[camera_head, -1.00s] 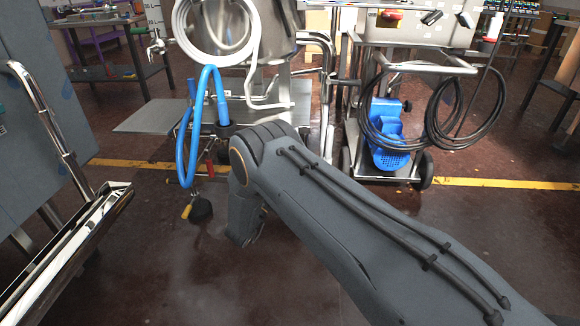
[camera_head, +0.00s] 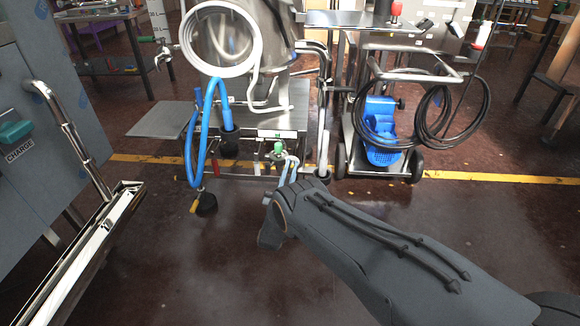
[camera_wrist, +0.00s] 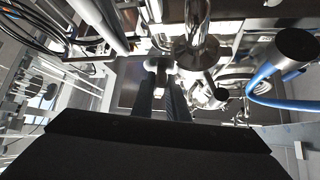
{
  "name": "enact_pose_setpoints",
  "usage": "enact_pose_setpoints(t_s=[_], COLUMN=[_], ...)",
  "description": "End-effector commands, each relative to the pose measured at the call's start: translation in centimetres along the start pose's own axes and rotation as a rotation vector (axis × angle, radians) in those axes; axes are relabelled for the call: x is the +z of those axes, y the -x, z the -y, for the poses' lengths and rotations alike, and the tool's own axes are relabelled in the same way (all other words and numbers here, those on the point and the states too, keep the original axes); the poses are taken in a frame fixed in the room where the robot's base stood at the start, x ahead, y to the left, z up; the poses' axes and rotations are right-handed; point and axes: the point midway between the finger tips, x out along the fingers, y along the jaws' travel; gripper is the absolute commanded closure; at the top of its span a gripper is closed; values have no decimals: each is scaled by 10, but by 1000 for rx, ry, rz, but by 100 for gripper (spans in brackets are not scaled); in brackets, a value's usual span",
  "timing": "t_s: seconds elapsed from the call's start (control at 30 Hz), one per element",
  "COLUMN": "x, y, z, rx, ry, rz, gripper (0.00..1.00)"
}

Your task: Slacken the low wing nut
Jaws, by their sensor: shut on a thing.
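In the wrist view my gripper (camera_wrist: 164,97) has its two dark fingers close together. Their tips meet a small pale metal part (camera_wrist: 160,65) below the machine, which I take to be the low wing nut. The fingers hide much of it, and its wings do not show clearly. In the head view my grey forearm reaches to the foot of the steel machine (camera_head: 281,100). I cannot make out the fingertips or the nut there.
A blue hose (camera_head: 189,150) hangs at the machine's left. A steel rail (camera_head: 85,250) and a cabinet (camera_head: 35,160) are at left. The floor (camera_head: 190,270) between is clear.

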Motion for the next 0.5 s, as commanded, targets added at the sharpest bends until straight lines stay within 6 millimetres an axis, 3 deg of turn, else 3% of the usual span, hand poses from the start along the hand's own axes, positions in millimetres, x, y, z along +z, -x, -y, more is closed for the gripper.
enact_pose_setpoints(t_s=[0.5], x=[1], y=[-1], z=[0], rx=[-46], ry=[45], rz=[2], gripper=[100])
